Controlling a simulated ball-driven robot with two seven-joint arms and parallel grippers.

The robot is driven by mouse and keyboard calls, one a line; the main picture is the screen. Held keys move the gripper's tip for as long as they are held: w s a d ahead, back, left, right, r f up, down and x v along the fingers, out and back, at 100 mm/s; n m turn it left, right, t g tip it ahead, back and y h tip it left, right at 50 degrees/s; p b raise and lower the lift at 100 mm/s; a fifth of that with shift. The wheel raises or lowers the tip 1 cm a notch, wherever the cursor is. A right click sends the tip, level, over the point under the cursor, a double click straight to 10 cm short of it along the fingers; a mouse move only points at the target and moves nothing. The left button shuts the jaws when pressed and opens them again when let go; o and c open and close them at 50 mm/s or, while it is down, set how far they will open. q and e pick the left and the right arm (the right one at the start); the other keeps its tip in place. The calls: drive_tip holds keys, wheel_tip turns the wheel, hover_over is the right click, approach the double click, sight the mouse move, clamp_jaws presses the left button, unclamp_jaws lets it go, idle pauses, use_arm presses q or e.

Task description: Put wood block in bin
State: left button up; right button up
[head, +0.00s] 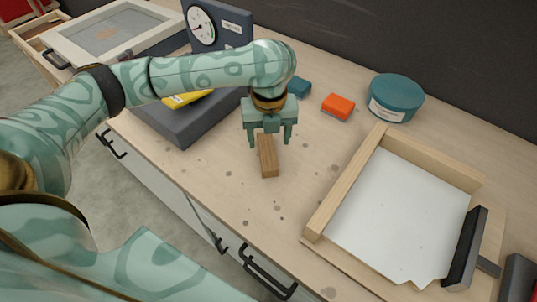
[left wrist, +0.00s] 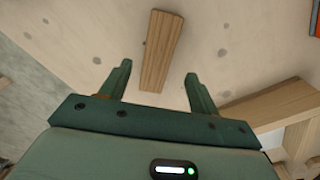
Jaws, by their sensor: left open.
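The wood block (head: 267,158) is a brown bar lying on the light wooden worktop. In the left wrist view the block (left wrist: 162,50) lies ahead of and partly between the two fingers, with gaps on both sides. My left gripper (head: 270,143) is open above the block's far part and points down. Its fingers also show in the left wrist view (left wrist: 158,84), and nothing is held. No bin can be picked out for certain; a wood-framed tray (head: 346,183) with a white floor stands at the right. My right gripper is not in view.
A grey scale (head: 188,128) with a dial stands left of my gripper. An orange block (head: 338,106), a teal block (head: 299,87) and a round teal tub (head: 396,97) stand behind. The worktop between the block and the tray is clear.

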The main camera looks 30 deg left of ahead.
sight(267, 150)
use_arm(q)
drive_tip(key=f+b, duration=0.1)
drive_tip(key=f, duration=0.1)
drive_tip(key=f+b, duration=0.1)
drive_tip(key=f, duration=0.1)
drive_tip(key=shift+a+f, duration=0.2)
drive_tip(key=shift+f, duration=0.1)
drive_tip(key=shift+r, duration=0.25)
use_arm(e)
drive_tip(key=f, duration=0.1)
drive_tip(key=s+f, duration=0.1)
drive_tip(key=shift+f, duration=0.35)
use_arm(q)
drive_tip(key=shift+s, duration=0.1)
drive_tip(key=c, duration=1.2)
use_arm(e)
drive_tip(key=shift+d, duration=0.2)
